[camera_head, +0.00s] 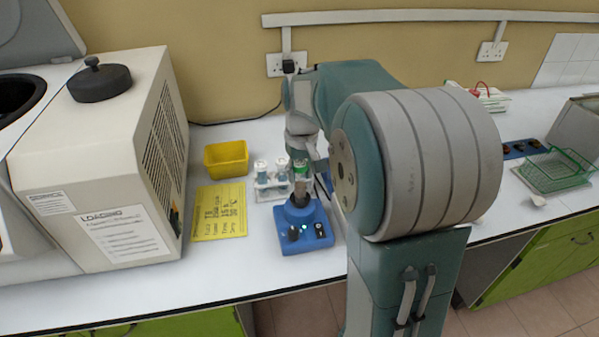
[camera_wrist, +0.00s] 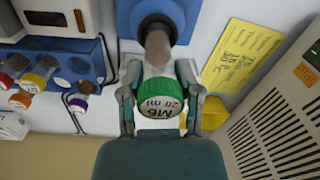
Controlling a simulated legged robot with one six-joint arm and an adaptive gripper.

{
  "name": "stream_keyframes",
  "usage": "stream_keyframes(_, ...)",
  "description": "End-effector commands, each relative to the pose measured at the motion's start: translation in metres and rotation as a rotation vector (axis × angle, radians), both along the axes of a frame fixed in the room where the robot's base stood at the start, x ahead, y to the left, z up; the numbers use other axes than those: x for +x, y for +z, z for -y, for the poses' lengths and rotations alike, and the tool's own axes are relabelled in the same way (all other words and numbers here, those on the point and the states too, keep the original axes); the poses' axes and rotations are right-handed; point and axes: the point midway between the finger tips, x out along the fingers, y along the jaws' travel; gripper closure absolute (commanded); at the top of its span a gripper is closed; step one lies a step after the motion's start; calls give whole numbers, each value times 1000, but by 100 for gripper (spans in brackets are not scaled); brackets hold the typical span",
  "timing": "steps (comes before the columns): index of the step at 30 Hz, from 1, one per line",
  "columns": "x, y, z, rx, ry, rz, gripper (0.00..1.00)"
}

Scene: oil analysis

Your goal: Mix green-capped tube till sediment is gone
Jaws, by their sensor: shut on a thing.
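The green-capped tube (camera_wrist: 160,97) is held upright between the fingers of my gripper (camera_wrist: 158,73) in the wrist view. Its cap reads "M6 20 ml". Its body looks cloudy brown, and its lower end is at the dark cup of the blue mixer (camera_wrist: 184,10); I cannot tell whether it presses on the cup. The bottom of the tube is hidden, so any sediment there cannot be made out.
A white rack (camera_head: 270,183) with tubes stands close behind the mixer. A yellow box (camera_head: 226,158) and a yellow instruction sheet (camera_head: 219,211) lie to the left, beside a large beige machine (camera_head: 120,170). A green wire basket (camera_head: 556,170) stands far right.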

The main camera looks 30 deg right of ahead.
Motion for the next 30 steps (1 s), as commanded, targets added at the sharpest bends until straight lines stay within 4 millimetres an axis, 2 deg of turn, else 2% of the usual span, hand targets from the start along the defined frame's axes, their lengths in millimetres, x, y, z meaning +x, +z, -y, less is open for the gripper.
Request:
stream_keyframes(8, 0, 1, 0, 0, 0, -1, 100)
stream_keyframes(30, 0, 52, 0, 0, 0, 1, 100)
